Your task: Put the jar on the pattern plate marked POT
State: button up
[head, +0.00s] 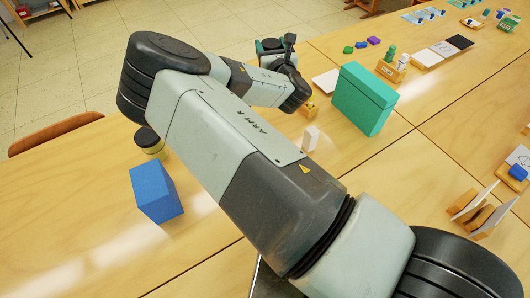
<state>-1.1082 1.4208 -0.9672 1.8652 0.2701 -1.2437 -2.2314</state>
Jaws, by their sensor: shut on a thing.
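My gripper (274,46) is at the far end of my bent arm, above the table near its far edge. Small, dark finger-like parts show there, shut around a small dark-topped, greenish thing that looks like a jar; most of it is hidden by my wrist. Another jar (151,143), yellow with a black lid, stands on the table at the left, apart from the gripper and partly covered by my arm. No plate with a readable POT mark shows. A pale flat plate (326,82) lies right of my wrist, its marking not readable.
A blue block (156,192) stands in front of the yellow jar. A large green box (362,98) stands right of my wrist. A small white block (310,138) and a small yellow item (311,107) are nearby. Wooden card holders (470,208) stand at the right. The left tabletop is mostly clear.

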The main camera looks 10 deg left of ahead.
notch_tip(320, 180, up, 2)
jog(key=shift+r, duration=0.1)
jog(key=shift+s+a, duration=0.3)
jog(key=shift+s, duration=0.35)
jog(key=s+d+m+t+h, duration=0.1)
jog(key=s+d+m+h, duration=0.25)
jog(key=s, duration=0.95)
jog(key=s+d+m+t+h, duration=0.15)
jog(key=s+h, duration=0.25)
jog(key=s, duration=1)
jog(key=shift+g, duration=0.35)
jog(key=shift+w+f, duration=0.2)
jog(key=shift+f, duration=3.6)
jog(key=shift+w+f, duration=0.2)
jog(key=shift+f, duration=3.55)
jog(key=shift+f, duration=0.1)
jog(key=o, duration=1.3)
